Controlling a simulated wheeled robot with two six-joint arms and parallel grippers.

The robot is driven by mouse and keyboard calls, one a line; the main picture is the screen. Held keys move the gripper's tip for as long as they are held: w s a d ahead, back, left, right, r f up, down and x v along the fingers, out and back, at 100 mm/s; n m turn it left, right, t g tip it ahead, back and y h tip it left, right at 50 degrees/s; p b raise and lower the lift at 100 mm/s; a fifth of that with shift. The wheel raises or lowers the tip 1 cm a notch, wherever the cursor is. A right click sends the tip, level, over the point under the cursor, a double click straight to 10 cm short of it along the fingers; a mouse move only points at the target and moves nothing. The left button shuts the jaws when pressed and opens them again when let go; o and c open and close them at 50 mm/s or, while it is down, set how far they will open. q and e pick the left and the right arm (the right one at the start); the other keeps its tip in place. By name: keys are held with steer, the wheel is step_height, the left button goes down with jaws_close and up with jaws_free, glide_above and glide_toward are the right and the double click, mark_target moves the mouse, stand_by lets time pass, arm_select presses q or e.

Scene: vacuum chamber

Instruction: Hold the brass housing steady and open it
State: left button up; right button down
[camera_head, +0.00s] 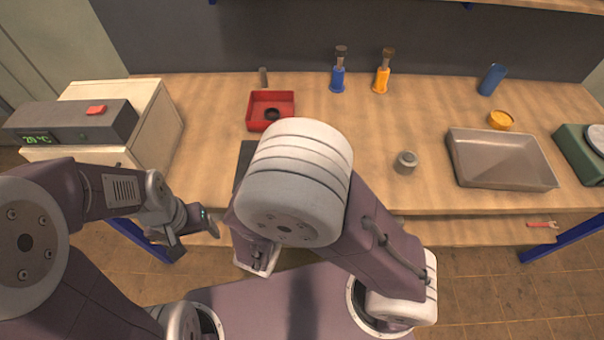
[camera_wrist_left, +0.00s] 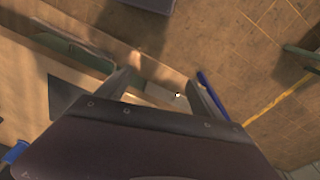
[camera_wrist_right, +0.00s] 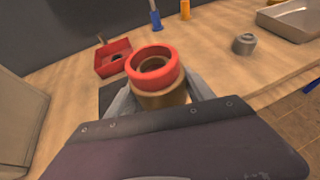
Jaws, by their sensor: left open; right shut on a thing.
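The brass housing (camera_wrist_right: 162,97) shows in the right wrist view, with a red ring-shaped cap (camera_wrist_right: 154,69) on its upper end, open in the middle. My right gripper (camera_wrist_right: 160,96) is shut on the brass body, one finger on each side below the red part. In the head view my own right arm hides the housing and the right fingertips. My left gripper (camera_head: 195,236) is open and empty in front of the bench edge, at the left. It also shows open in the left wrist view (camera_wrist_left: 165,88), with nothing between its fingers.
A red tray (camera_head: 251,117) holding a dark ring (camera_head: 272,114) sits behind a dark mat (camera_head: 244,157). A grey metal cylinder (camera_head: 405,162) and a metal pan (camera_head: 500,180) stand to the right. A thermostat box (camera_head: 80,122) is at left.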

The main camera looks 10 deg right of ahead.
arm_select(q)
steer(key=w+d+r+m+t, duration=0.1)
steer(key=w+d+r+t, duration=0.1)
steer(key=w+d+r, duration=0.9)
steer(key=s+d+r+m+h, duration=0.1)
steer(key=s+d+r+m, duration=0.25)
steer(key=d, duration=0.35)
steer(key=s+d+r+m+h, duration=0.1)
steer(key=s+d+r+m, duration=0.1)
steer(key=s+d+r, duration=0.3)
steer(key=w+d+x, duration=0.1)
steer(key=w+x, duration=0.1)
steer(key=x, duration=0.7)
steer(key=shift+t, duration=0.4)
steer(key=shift+r, duration=0.1)
